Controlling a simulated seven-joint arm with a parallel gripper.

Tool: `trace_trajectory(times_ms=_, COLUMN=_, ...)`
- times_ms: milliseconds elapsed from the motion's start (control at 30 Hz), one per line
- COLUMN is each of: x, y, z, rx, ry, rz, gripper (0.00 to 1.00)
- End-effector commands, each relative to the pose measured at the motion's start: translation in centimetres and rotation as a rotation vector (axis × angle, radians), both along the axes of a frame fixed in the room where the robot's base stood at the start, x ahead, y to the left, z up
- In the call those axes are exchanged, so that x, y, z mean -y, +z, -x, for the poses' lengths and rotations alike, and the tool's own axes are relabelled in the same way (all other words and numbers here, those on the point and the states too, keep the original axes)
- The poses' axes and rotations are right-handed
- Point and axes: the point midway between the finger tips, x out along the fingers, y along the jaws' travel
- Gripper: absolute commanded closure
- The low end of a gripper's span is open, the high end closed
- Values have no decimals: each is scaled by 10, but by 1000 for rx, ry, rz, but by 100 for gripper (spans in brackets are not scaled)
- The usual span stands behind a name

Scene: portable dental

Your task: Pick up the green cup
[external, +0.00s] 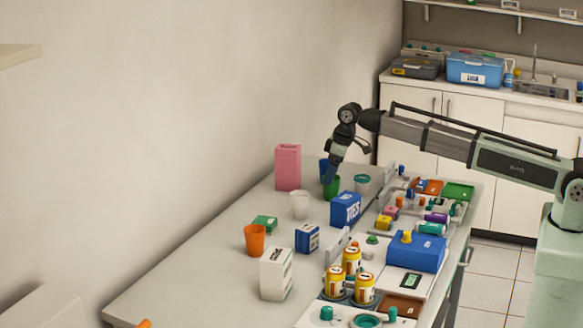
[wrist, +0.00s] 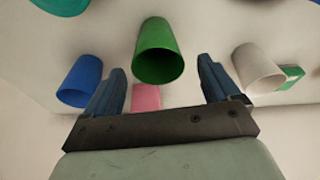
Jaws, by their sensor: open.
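The green cup (external: 331,188) stands on the long table, partly hidden by my gripper in the external view. In the wrist view the green cup (wrist: 159,42) shows with its open mouth towards the camera, ahead of and between my two fingers. My gripper (external: 330,174) is open and points down just above the cup. In the wrist view my gripper (wrist: 161,65) has its blue fingers spread wide, one on each side of the cup, with nothing held. I cannot tell whether the fingertips reach below the rim.
A blue cup (wrist: 80,82) and a white cup (wrist: 258,70) stand on either side. A pink box (external: 288,167) stands close by. A blue box (external: 346,209) and a teal-rimmed cup (external: 362,181) are near the green cup. The table's front left (external: 190,285) is clear.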

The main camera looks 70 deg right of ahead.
Motion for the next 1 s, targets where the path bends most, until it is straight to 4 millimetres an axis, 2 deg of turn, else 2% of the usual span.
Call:
trace_trajectory(times_ms=400, x=0, y=-45, z=-7, rx=-1, ry=0, rz=0, gripper=11)
trace_trajectory(times_ms=667, x=0, y=-49, z=-8, rx=0, ry=0, rz=0, gripper=11)
trace_trajectory(times_ms=767, x=0, y=-49, z=-8, rx=0, ry=0, rz=0, gripper=18)
trace_trajectory(times_ms=1000, x=0, y=-49, z=-8, rx=0, ry=0, rz=0, gripper=40)
